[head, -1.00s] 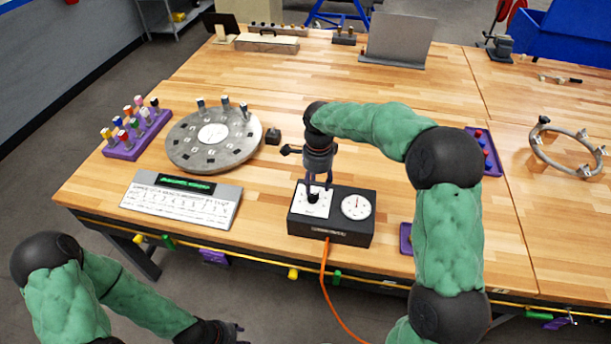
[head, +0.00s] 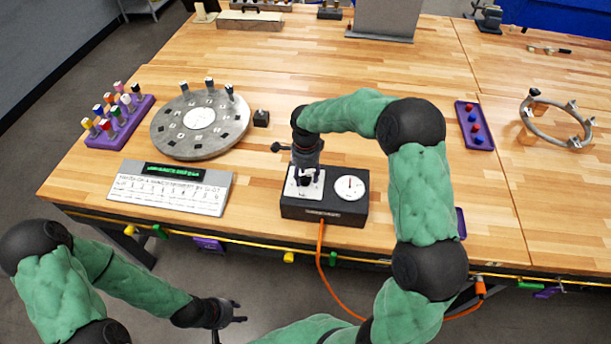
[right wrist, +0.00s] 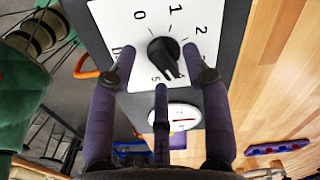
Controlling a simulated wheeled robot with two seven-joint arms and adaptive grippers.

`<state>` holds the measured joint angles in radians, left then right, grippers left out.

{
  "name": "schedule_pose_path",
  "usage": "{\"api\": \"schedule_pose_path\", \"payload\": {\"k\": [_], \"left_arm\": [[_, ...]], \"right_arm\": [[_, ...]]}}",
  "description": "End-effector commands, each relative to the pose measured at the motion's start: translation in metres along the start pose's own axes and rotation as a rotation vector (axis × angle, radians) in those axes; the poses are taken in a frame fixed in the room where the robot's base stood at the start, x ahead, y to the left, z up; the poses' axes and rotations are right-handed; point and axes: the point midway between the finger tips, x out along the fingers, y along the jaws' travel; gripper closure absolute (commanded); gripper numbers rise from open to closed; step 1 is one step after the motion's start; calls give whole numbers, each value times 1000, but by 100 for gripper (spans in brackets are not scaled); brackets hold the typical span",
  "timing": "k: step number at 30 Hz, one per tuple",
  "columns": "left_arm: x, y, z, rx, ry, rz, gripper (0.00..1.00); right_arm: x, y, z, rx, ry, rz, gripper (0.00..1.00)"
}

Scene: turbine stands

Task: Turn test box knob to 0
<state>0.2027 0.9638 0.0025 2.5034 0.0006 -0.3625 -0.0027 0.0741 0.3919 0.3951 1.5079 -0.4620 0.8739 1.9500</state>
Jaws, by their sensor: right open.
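The test box (head: 325,208) is a black box near the table's front edge, with a white dial plate and a round gauge (head: 350,188). My right gripper (head: 305,181) points down over the dial plate. In the right wrist view the black knob (right wrist: 163,56) sits on the white plate (right wrist: 118,22) marked 0, 1, 2 and 5. The open fingers of my right gripper (right wrist: 158,62) stand around the knob, with gaps at both sides. The knob's pointed end seems turned to the lower right, away from 0. My left gripper (head: 230,312) hangs open and empty before the table.
A grey round plate (head: 200,122), a purple rack of colored pegs (head: 118,122) and a labelled display panel (head: 170,187) stand to the left. A purple tray (head: 474,127) and a metal ring stand (head: 555,122) are at the right. An orange cable (head: 322,255) hangs from the box.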

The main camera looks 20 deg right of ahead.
Motion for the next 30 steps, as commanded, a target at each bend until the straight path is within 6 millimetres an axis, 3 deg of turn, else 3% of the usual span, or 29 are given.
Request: {"api": "schedule_pose_path", "payload": {"k": [11,17,30], "left_arm": [[0,0,0,0,0,0,61],[0,0,0,0,0,0,61],[2,-1,0,0,0,0,61]], "right_arm": [[7,0,0,-1,0,1,51],[6,0,0,-1,0,1,100],[6,0,0,-59,0,0,100]]}}
